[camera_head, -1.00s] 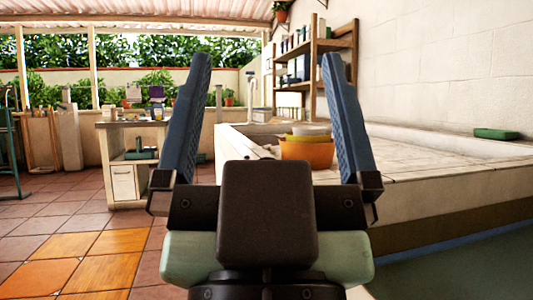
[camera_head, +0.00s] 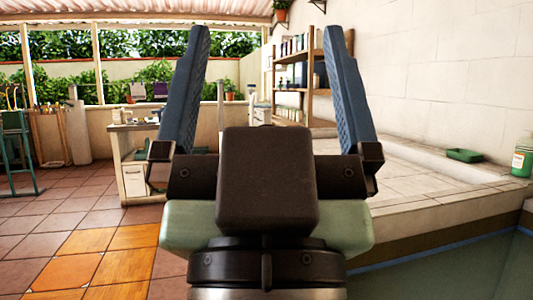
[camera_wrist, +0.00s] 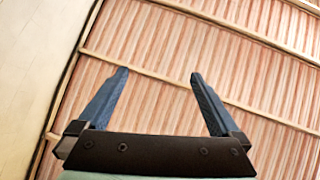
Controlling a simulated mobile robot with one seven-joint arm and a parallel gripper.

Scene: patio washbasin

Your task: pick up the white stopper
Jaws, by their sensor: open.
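My gripper (camera_head: 268,45) points upward in the middle of the head view, with its two blue fingers spread wide and nothing between them. It also shows open and empty in the wrist view (camera_wrist: 158,75), against the roof. I cannot make out a white stopper in either view. My gripper hides part of the tiled counter and whatever is behind it.
A tiled counter (camera_head: 420,185) with a basin front runs along the right wall. A green tray (camera_head: 464,155) and a green bottle (camera_head: 522,155) stand on it. A wooden shelf (camera_head: 318,80) is behind. A workbench (camera_head: 132,150) stands left. The tiled floor (camera_head: 80,215) is clear at front left.

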